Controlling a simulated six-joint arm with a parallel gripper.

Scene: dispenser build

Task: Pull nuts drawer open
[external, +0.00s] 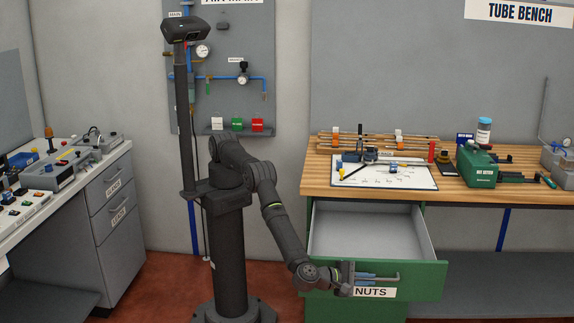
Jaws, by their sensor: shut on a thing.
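The nuts drawer (425,281) is a green-fronted drawer with a pale grey inside and a label reading NUTS (374,293). It stands well out from under the wooden bench, and the part of its inside that shows looks empty. The gripper hides the handle's left end and part of the drawer front.
The wooden bench top (520,191) above the drawer holds a white work mat (353,178), a green machine (478,167) and several small tools. A grey drawer cabinet (118,200) stands at the left. Red floor lies open between the cabinet and my base.

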